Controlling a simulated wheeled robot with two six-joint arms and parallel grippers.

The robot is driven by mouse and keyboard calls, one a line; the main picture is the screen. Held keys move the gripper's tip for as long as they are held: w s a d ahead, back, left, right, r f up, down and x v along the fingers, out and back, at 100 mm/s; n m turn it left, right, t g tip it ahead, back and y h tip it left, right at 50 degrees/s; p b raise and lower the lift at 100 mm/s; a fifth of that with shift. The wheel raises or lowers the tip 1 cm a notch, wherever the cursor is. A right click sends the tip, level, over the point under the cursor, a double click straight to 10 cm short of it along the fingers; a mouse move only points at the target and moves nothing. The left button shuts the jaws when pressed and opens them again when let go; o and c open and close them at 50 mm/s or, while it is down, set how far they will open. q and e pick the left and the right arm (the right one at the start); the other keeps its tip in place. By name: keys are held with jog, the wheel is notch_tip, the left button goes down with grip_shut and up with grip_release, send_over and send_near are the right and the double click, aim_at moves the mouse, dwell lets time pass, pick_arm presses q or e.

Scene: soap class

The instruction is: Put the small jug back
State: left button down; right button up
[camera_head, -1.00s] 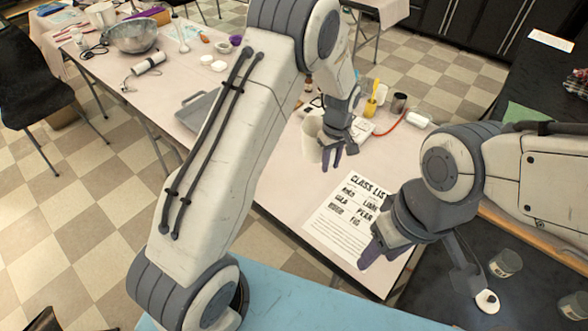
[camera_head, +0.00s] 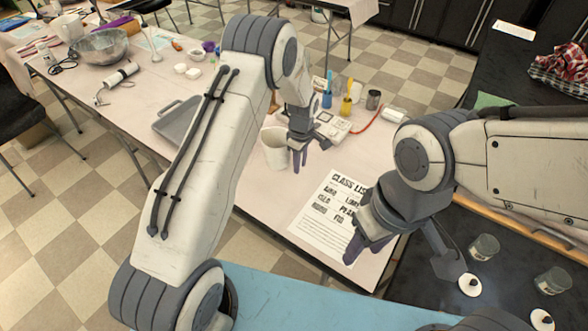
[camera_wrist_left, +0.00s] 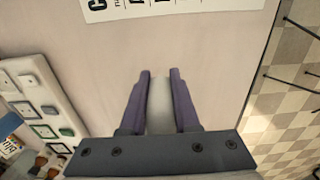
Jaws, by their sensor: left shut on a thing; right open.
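The small jug, a plain off-white vessel (camera_head: 275,148), is at the far edge of my left gripper (camera_head: 300,158), over the pale table beyond the class list. My left gripper points down and is shut on the jug at its side. Whether the jug's base touches the table I cannot tell. In the left wrist view a pale strip of it (camera_wrist_left: 160,105) shows between the two purple fingers (camera_wrist_left: 160,90). My right gripper (camera_head: 365,245) is open and empty near the lower right corner of the class list.
The class list sheet (camera_head: 335,212) lies on the table (camera_head: 265,195). A grey tray (camera_head: 175,118), a metal bowl (camera_head: 100,45) and a larger white jug (camera_head: 68,27) stand left. Glass jars (camera_head: 484,247) are on the black counter.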

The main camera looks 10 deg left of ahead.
pick_arm(q)
jog(key=shift+a+f, duration=0.45)
jog(key=shift+a, duration=0.25)
notch_tip(320, 180, down, 4)
jog(key=shift+s+r+p, duration=0.1)
jog(key=shift+p, duration=0.6)
jog(key=shift+f, duration=0.2)
jog(key=shift+f, duration=0.15)
jog(key=c, duration=0.6)
grip_release()
jog(key=shift+c, duration=0.2)
jog(key=shift+r, duration=0.2)
